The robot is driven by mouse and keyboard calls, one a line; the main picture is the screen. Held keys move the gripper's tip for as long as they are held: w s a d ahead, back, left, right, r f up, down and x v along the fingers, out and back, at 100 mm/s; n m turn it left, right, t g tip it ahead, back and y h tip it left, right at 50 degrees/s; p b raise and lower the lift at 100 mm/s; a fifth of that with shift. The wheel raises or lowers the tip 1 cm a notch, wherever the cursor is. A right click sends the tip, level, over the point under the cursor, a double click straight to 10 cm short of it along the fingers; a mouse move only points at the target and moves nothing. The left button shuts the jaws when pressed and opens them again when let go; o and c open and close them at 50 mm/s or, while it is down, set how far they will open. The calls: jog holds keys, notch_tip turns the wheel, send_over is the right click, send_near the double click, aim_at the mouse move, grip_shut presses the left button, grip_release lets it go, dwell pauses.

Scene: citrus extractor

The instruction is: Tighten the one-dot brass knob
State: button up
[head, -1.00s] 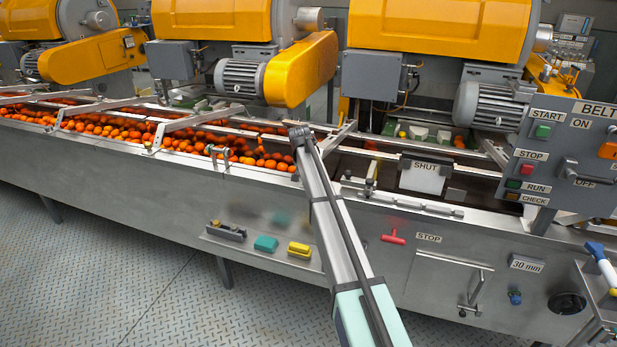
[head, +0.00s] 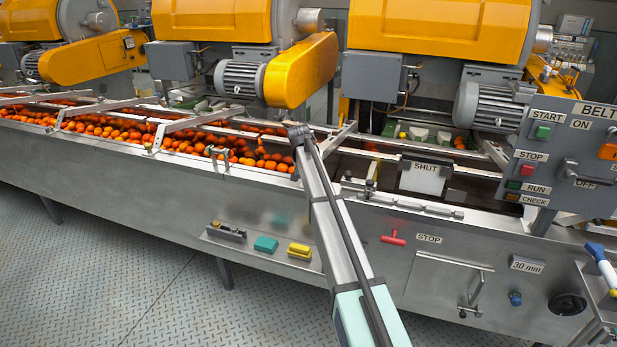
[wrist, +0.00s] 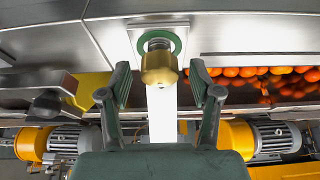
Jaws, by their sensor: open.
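A brass knob (wrist: 158,66) shows in the wrist view, on a short stem with a green ring (wrist: 158,40) around its base on a pale plate. My gripper (wrist: 160,88) is open, with one dark green finger on each side of the knob. Gaps show between the fingers and the knob, so it is not gripped. I cannot see any dot on the knob. In the head view my arm reaches over the conveyor's front rail; I cannot make out the knob or my gripper's fingers there.
Oranges (head: 110,128) fill the long metal trough. Orange-yellow machines (head: 435,28) with motors stand behind it. A control panel (head: 568,150) is at the right, beside a gate marked SHUT (head: 425,178). A front ledge holds a teal block (head: 265,244) and a yellow block (head: 299,251).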

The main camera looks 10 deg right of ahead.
jog(key=v, duration=1.1)
jog(key=shift+s, duration=0.15)
jog(key=shift+r, duration=0.15)
